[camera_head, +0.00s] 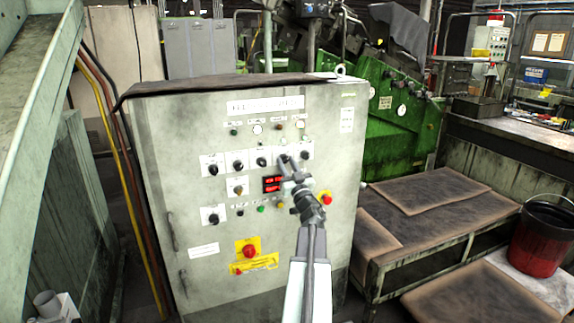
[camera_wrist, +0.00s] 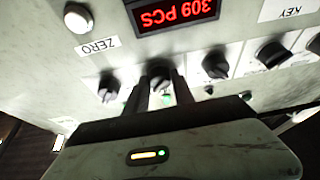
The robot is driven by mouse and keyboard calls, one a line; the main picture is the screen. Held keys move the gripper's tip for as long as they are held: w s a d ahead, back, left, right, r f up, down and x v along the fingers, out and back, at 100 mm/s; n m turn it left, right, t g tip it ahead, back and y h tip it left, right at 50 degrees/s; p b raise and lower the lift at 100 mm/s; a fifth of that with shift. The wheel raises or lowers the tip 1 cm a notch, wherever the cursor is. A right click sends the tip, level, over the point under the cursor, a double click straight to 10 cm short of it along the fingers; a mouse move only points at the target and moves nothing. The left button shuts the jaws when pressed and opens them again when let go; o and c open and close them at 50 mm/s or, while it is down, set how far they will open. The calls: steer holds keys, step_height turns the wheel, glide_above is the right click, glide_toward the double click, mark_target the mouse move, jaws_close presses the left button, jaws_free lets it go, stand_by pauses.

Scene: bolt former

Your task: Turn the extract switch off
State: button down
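A grey control cabinet (camera_head: 265,205) carries a row of black rotary switches. My gripper (camera_head: 285,160) is at the second switch from the right in that row and partly covers it. In the upside-down wrist view, that black switch (camera_wrist: 160,77) sits between the two dark fingertips of my gripper (camera_wrist: 161,84). The fingers are apart, one on each side of the switch; I cannot tell whether they touch it. Other switches stand on both sides, one at the left (camera_wrist: 108,87) and one at the right (camera_wrist: 215,64). No extract label is readable.
A red display (camera_wrist: 175,12) reads 309 PCS. A ZERO button (camera_wrist: 78,18) is near it. A red emergency button (camera_head: 249,251) on a yellow plate is low on the cabinet. A bench (camera_head: 420,215) and a red bucket (camera_head: 540,240) stand to the right.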

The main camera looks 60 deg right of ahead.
steer(key=shift+n, duration=0.4)
steer(key=n+y, duration=0.1)
steer(key=n, duration=0.1)
steer(key=n+t+y+p, duration=0.1)
steer(key=n, duration=0.2)
steer(key=shift+s+d+r+y, duration=0.1)
steer(key=shift+d+r+y, duration=0.1)
steer(key=shift+y, duration=0.2)
steer(key=n+y+p, duration=0.1)
steer(key=n, duration=0.1)
steer(key=n+y, duration=0.1)
steer(key=n, duration=0.2)
steer(key=n+y+p, duration=0.1)
steer(key=n, duration=0.1)
steer(key=shift+s+d+r+t+y+p, duration=0.1)
steer(key=shift+d+r+t+y+p, duration=0.05)
steer(key=shift+r+t+y+p, duration=0.15)
steer(key=n+y+p, duration=0.1)
steer(key=n+p, duration=0.1)
steer(key=n, duration=0.1)
steer(key=n+g+y+p, duration=0.1)
steer(key=n+p, duration=0.1)
steer(key=n, duration=0.1)
steer(key=shift+r, duration=0.15)
steer(key=shift+n+g+p, duration=0.6)
steer(key=shift+n+p, duration=0.6)
steer(key=shift+n, duration=0.5)
steer(key=c, duration=1.1)
jaws_free()
